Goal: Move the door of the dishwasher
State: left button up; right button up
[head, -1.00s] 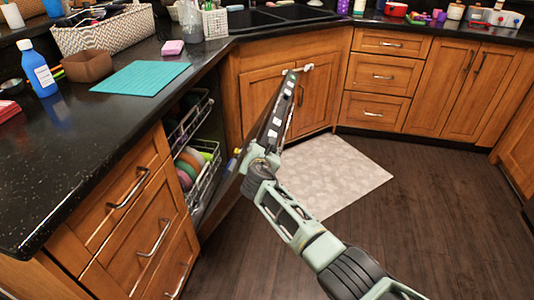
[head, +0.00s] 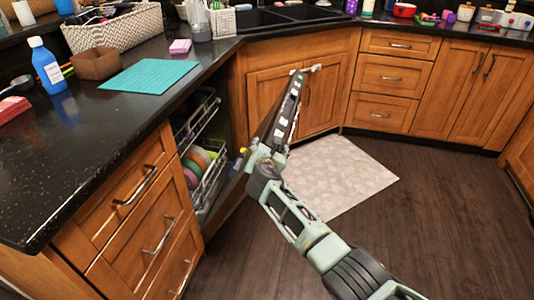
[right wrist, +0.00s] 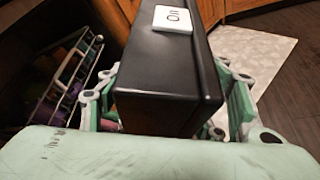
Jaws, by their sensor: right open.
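The dishwasher door (head: 284,106) stands partly open, swung out from the cabinet run, with its dark labelled top edge facing up. In the right wrist view the door's black edge (right wrist: 160,75) with a white "On" label fills the middle. My right gripper (head: 262,156) is at the near part of the door's edge. In the wrist view my right gripper (right wrist: 168,100) has open fingers on both sides of the door; whether they touch it I cannot tell. My left gripper is not in view.
Dishwasher racks (head: 202,150) with colourful dishes show inside the opening. A black counter (head: 70,140) with drawers below is at left. A pale mat (head: 340,175) lies on the floor behind the door. The wooden floor (head: 440,210) at right is clear.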

jog(key=v, duration=1.2)
jog(key=shift+f, duration=0.1)
